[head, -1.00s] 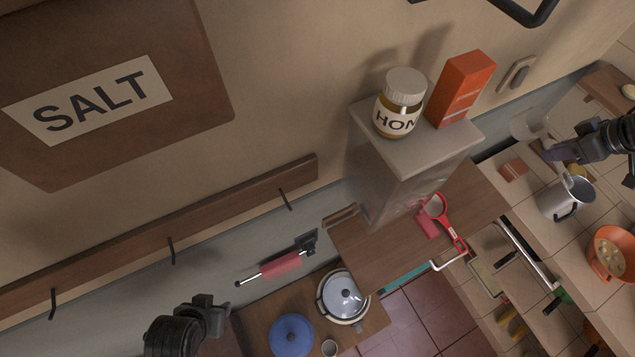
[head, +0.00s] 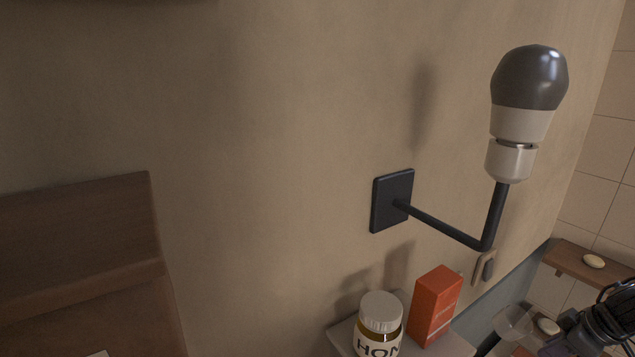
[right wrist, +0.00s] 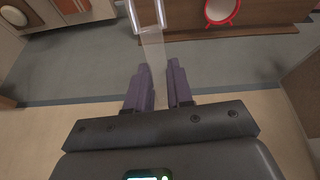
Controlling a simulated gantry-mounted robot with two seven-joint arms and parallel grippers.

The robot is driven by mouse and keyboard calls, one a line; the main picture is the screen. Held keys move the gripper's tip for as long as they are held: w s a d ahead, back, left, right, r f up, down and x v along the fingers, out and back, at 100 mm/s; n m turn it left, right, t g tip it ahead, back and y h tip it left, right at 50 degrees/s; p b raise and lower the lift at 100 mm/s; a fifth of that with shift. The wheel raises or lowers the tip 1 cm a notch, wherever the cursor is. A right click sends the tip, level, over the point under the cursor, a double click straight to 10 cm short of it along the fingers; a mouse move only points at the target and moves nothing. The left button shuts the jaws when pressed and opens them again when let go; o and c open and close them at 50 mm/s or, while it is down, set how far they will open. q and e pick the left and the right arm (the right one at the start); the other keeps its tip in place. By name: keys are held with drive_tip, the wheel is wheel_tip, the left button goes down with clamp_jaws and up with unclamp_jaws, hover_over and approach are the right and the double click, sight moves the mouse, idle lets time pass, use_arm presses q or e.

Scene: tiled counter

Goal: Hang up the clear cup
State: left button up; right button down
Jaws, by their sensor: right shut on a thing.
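The clear cup (head: 513,321) shows low at the right of the head view, faint and see-through, at the tip of my right gripper (head: 535,346). In the right wrist view a transparent part of the cup (right wrist: 153,48) lies between the two purple fingers of my right gripper (right wrist: 158,88), which are shut on it. The cup's outline is hard to make out against the grey behind it. My left gripper is not in view.
A wall lamp (head: 528,80) on a bent dark arm juts out at the right. A honey jar (head: 380,325) and a red-orange box (head: 436,305) stand below it. A wooden shelf with soap (head: 593,261) is at far right. A red-rimmed round thing (right wrist: 222,10) shows in the wrist view.

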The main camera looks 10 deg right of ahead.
wheel_tip(320, 180, down, 22)
drive_tip(key=b, duration=1)
drive_tip(key=shift+f, duration=1.15)
drive_tip(key=shift+r, duration=0.15)
